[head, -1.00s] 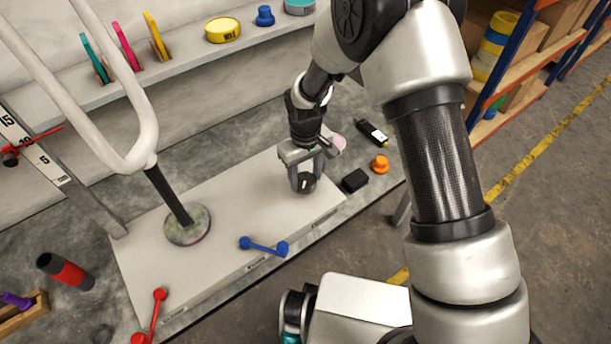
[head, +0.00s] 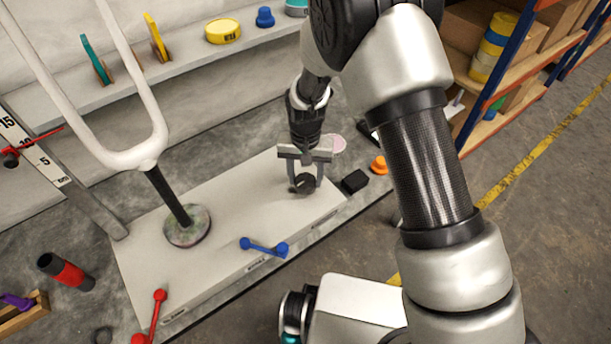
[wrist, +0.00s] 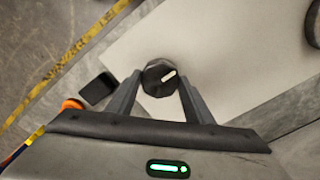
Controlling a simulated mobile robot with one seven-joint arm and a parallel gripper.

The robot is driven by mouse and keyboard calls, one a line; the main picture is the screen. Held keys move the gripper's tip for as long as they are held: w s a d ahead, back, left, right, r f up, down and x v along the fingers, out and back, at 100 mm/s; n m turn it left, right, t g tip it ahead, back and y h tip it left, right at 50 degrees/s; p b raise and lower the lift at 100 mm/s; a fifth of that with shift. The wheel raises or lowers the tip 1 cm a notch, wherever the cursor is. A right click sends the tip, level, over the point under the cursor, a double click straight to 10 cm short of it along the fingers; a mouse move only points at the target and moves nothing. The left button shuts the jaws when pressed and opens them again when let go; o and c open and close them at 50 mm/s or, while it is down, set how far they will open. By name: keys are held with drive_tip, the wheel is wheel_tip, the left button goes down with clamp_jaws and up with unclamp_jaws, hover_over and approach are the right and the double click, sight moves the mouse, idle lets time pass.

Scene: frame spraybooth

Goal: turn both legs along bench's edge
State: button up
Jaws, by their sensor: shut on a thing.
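The white forked tube (head: 137,156) stands on a dark post rising from a round, paint-stained base (head: 187,228). Its two legs run from the joined end toward the upper left, and their far ends are outside the head view. My gripper (head: 305,182) points down at the right end of the white bench box (head: 235,215). It is shut on a dark round knob (head: 303,184). In the wrist view the knob (wrist: 158,78) sits between both fingers, its white pointer mark aimed toward the upper right.
A blue lever (head: 264,247) and a red lever (head: 153,316) are on the box's front side. A black block (head: 354,181) and an orange knob (head: 379,165) lie right of my gripper. The shelf (head: 185,66) runs behind.

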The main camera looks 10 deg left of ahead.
sight(305, 181)
idle(0.5)
drive_tip(key=o, duration=1)
drive_tip(key=shift+o, duration=0.2)
wheel_tip(305, 181, up, 18)
drive_tip(key=p, duration=0.3)
drive_tip(key=shift+f, duration=0.25)
